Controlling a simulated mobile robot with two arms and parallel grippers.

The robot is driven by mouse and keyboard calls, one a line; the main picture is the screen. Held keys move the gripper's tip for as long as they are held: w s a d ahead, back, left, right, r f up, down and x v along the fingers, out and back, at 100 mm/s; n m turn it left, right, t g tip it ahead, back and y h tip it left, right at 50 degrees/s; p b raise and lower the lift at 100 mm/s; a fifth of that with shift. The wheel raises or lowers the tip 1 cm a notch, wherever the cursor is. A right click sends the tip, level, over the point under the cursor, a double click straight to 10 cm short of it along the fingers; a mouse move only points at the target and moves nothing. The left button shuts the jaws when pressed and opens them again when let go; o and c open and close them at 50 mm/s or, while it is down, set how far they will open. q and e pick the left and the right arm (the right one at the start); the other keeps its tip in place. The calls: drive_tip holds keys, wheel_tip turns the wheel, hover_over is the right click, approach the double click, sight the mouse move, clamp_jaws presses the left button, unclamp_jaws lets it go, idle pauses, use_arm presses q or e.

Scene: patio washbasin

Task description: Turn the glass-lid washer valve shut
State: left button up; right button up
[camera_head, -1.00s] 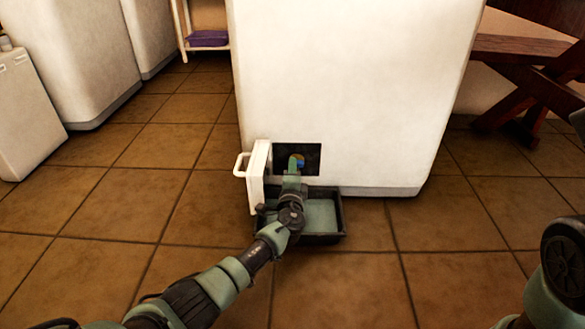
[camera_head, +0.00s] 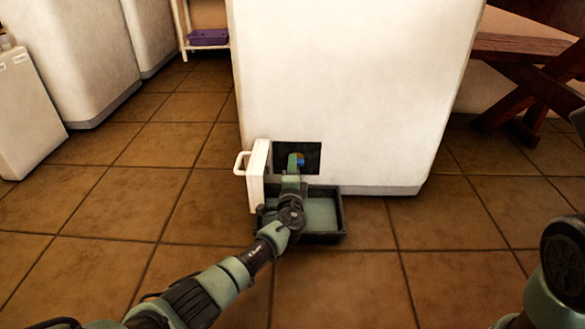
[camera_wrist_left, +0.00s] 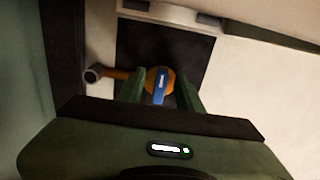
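The washer (camera_head: 345,80) is a large white body with a dark square opening (camera_head: 312,154) low on its front. In the left wrist view, the valve in this opening has a round orange body (camera_wrist_left: 151,80) and a blue handle (camera_wrist_left: 160,88); a bit of blue also shows in the head view (camera_head: 301,160). My left gripper (camera_wrist_left: 162,92) reaches into the opening. Its two green fingers stand apart on either side of the blue handle, with a gap visible on the left. Contact on the right is unclear. My right gripper is out of view.
The small white hatch door (camera_head: 258,175) with a handle stands open left of the opening. A black tray (camera_head: 342,222) lies on the tiled floor beneath, under my left arm. A wooden bench (camera_head: 530,85) stands at the right. The floor around is clear.

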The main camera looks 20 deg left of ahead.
use_arm(q)
drive_tip(key=p+v, duration=0.4)
drive_tip(key=v, duration=0.4)
drive_tip(key=shift+p, duration=0.4)
